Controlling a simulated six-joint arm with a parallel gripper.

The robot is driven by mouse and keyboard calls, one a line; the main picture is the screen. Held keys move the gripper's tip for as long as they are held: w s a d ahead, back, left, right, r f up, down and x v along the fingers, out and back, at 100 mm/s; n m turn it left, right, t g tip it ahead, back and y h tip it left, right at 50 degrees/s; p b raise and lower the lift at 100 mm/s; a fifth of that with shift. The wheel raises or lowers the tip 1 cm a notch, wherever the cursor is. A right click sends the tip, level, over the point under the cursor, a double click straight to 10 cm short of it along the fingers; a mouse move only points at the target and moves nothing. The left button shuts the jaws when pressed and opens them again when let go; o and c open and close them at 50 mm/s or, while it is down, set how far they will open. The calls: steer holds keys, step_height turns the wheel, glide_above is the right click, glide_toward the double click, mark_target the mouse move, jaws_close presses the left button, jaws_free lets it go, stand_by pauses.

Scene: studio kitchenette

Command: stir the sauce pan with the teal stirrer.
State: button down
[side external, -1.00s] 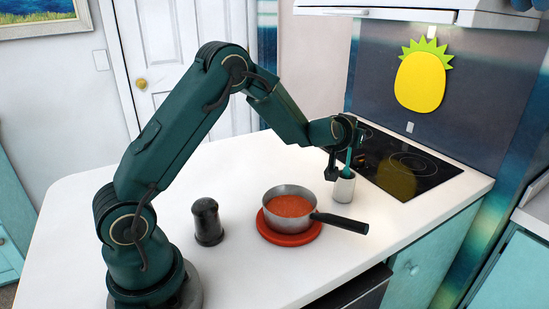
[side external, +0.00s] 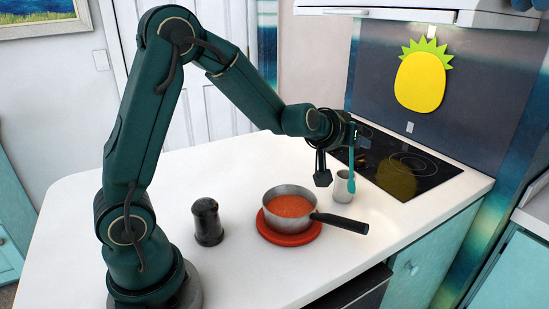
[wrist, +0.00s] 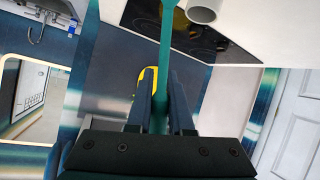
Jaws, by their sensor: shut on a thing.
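My gripper (wrist: 160,82) is shut on the teal stirrer (wrist: 166,40), which runs between both fingers in the wrist view. In the side view the stirrer (side external: 352,179) hangs down from my gripper, close to upright. Its lower end overlaps the right edge of the white holder (side external: 341,188) there. The holder's rim (wrist: 203,15) shows right of the stirrer in the wrist view, and the stirrer appears to be outside it. The sauce pan (side external: 269,204), with orange-red sauce (side external: 291,206), stands left of and nearer than the holder. The stirrer's tip is cut off in the wrist view.
The pan sits on a round red trivet (side external: 283,240), its black handle (side external: 340,222) pointing right. A dark canister (side external: 207,222) stands left of the pan. A black cooktop (side external: 408,165) lies behind the holder.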

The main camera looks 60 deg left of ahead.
steer(key=s+a+r+n, duration=0.1)
steer(key=s+a+n, duration=0.1)
steer(key=s+a, duration=0.7)
steer(key=shift+s+g, duration=0.4)
steer(key=shift+s, duration=0.6)
steer(key=shift+f+n+h, duration=0.1)
steer(key=shift+n+h, duration=0.2)
glide_above(288, 189)
steer(key=shift+f, duration=3.85)
